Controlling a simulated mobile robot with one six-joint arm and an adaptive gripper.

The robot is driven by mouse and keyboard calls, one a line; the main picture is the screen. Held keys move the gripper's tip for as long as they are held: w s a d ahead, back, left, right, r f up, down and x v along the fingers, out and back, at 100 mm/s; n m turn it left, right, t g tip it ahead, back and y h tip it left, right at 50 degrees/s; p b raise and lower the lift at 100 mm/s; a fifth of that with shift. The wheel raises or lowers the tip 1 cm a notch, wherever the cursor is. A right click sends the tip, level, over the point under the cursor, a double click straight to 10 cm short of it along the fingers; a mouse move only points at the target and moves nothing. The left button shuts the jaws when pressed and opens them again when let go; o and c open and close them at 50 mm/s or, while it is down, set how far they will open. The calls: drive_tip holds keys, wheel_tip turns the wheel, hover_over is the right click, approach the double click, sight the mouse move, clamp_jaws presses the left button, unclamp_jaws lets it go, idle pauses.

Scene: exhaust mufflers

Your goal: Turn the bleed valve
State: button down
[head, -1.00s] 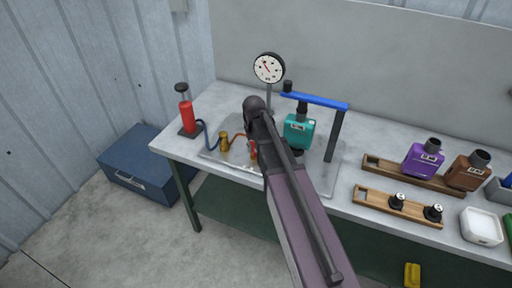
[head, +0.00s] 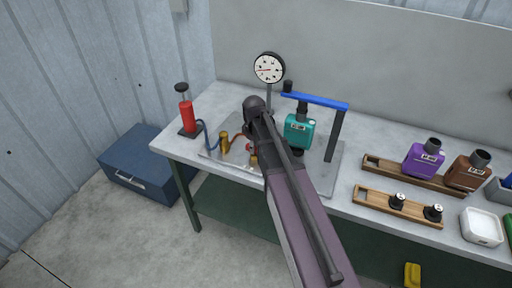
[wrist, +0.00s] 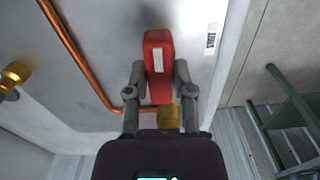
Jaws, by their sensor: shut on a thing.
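The bleed valve has a red handle (wrist: 158,52) with a pale label and a brass body (wrist: 168,118), both seen in the wrist view. My gripper (wrist: 159,74) is shut on the red handle, one finger on each side. In the head view my arm hides most of the valve; a bit of brass (head: 254,158) shows beside it. The round gauge (head: 269,67) stands behind on a post, its red needle pointing left. A teal muffler-like canister (head: 299,131) stands under a blue bar (head: 314,101) to the right.
A red hand pump (head: 186,112) and a brass fitting (head: 224,143) stand left on the bench (head: 350,190). Wooden racks (head: 375,197) with purple (head: 424,160) and brown (head: 466,173) canisters and a white tray (head: 482,227) lie right. A copper pipe (wrist: 85,67) runs beside my gripper.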

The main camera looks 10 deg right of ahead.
drive_tip(key=shift+s+n, duration=0.2)
drive_tip(key=shift+n, duration=0.2)
drive_tip(key=shift+c, duration=2.4)
unclamp_jaws()
drive_tip(key=shift+w, duration=0.1)
